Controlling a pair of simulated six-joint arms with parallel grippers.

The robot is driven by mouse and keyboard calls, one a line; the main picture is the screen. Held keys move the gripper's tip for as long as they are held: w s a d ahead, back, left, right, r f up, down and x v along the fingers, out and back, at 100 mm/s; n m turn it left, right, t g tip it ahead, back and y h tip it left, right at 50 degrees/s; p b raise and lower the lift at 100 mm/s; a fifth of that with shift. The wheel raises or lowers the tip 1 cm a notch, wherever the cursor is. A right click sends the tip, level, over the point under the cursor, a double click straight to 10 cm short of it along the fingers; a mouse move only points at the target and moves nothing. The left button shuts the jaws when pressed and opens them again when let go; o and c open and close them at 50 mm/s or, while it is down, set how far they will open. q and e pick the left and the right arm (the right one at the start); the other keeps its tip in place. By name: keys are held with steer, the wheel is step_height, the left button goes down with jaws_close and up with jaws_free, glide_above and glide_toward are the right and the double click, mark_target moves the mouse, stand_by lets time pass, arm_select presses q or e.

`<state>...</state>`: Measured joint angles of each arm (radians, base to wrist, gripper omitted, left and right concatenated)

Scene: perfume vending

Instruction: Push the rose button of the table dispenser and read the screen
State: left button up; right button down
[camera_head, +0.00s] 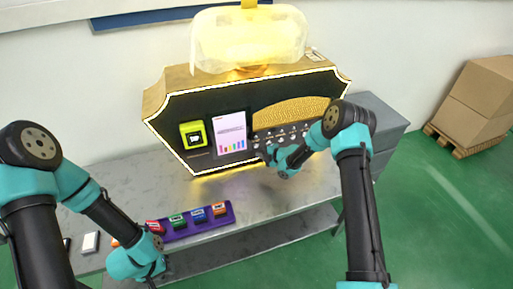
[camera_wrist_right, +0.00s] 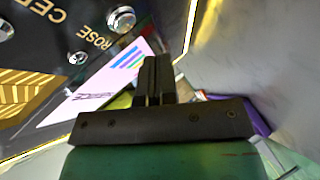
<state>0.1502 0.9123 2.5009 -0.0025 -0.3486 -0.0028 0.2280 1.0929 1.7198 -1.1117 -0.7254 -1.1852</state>
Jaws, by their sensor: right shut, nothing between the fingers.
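The table dispenser (camera_head: 180,110) stands on the grey table, a black front panel with a lit edge. Its screen (camera_head: 230,132) is white with coloured bars; the writing is too small to read. The screen also shows at a slant in the right wrist view (camera_wrist_right: 65,112). A large silver button (camera_wrist_right: 122,18) sits beside the ROSE label (camera_wrist_right: 95,38). My right gripper (camera_head: 264,154) is shut and empty near the left end of the button row; its fingertips (camera_wrist_right: 155,62) are close to that button, contact unclear. My left gripper (camera_head: 155,243) is low at the left, its fingers unclear.
A purple tray (camera_head: 232,217) with several coloured boxes lies in front of the dispenser. A yellow-green square item (camera_head: 193,134) is on the panel left of the screen. Cardboard boxes (camera_head: 480,100) stand on a pallet at far right. The tabletop right of the tray is clear.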

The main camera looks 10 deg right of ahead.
steer(key=shift+w+a, duration=0.1)
steer(key=shift+w, duration=0.9)
stand_by(1.3)
steer(key=shift+w, duration=0.4)
steer(key=shift+w, duration=0.45)
stand_by(0.8)
steer(key=shift+s, duration=0.9)
steer(key=shift+s, duration=0.1)
steer(key=s, duration=0.4)
steer(key=shift+s+d, duration=0.25)
steer(key=shift+s, duration=0.1)
